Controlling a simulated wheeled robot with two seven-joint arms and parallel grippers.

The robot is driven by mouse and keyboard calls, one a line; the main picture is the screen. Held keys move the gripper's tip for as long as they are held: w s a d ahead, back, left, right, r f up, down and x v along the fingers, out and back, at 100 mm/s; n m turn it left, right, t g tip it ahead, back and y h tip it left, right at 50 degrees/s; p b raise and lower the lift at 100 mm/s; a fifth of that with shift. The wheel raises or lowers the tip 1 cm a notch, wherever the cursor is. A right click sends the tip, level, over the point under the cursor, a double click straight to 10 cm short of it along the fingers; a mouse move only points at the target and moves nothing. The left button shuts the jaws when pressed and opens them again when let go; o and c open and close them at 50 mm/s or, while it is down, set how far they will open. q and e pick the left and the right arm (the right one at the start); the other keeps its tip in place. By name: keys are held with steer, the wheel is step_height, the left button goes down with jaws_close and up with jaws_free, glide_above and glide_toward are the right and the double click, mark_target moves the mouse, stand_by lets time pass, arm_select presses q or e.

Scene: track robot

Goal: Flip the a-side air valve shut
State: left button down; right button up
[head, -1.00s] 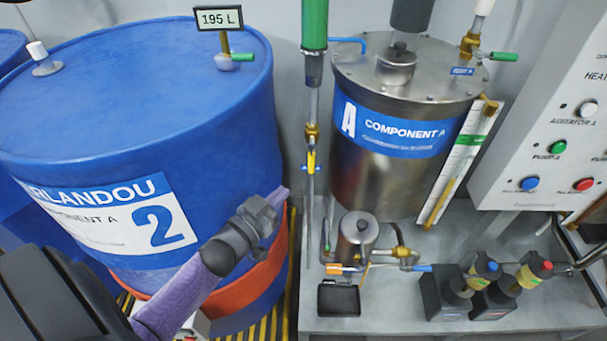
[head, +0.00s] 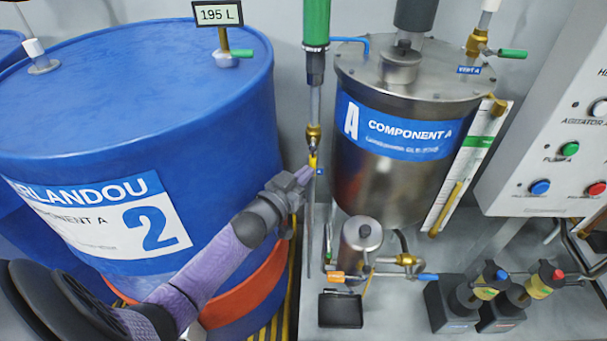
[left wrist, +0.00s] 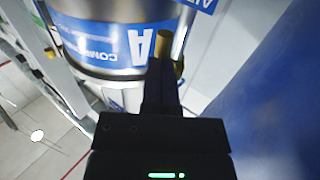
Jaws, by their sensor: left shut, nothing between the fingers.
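The air valve is on a vertical pipe, with a brass body (head: 313,135) and a yellow handle (head: 313,160) hanging down along the pipe. A small blue label shows beside it, partly covered. My left gripper (head: 306,175) is shut and empty, its purple-tipped fingers at the lower part of the yellow handle and hiding some of it. I cannot tell whether they touch. In the left wrist view the shut fingers (left wrist: 160,75) point at a brass-yellow part (left wrist: 168,48), with a blue label (left wrist: 200,4) above. My right gripper is not in view.
The blue drum (head: 130,110) stands close left of my left arm. The steel Component A tank (head: 385,180) is right of the pipe. Below are a small steel pot (head: 361,245), a black tray (head: 340,310) and pumps (head: 470,300). A control panel (head: 550,130) is at right.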

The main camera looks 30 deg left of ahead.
arm_select(q)
steer(key=d+n+t+b, duration=0.1)
steer(key=n, duration=0.1)
steer(key=w+d+n+t+y+b, duration=0.1)
steer(key=n, duration=0.1)
steer(key=w+d+n+t+b, duration=0.1)
steer(key=shift+d+r+n, duration=0.1)
steer(key=shift+n, duration=0.3)
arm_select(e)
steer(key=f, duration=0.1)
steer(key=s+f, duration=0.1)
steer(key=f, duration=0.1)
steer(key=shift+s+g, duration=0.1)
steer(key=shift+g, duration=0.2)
arm_select(q)
steer(key=shift+w+d, duration=0.1)
steer(key=shift+d, duration=0.05)
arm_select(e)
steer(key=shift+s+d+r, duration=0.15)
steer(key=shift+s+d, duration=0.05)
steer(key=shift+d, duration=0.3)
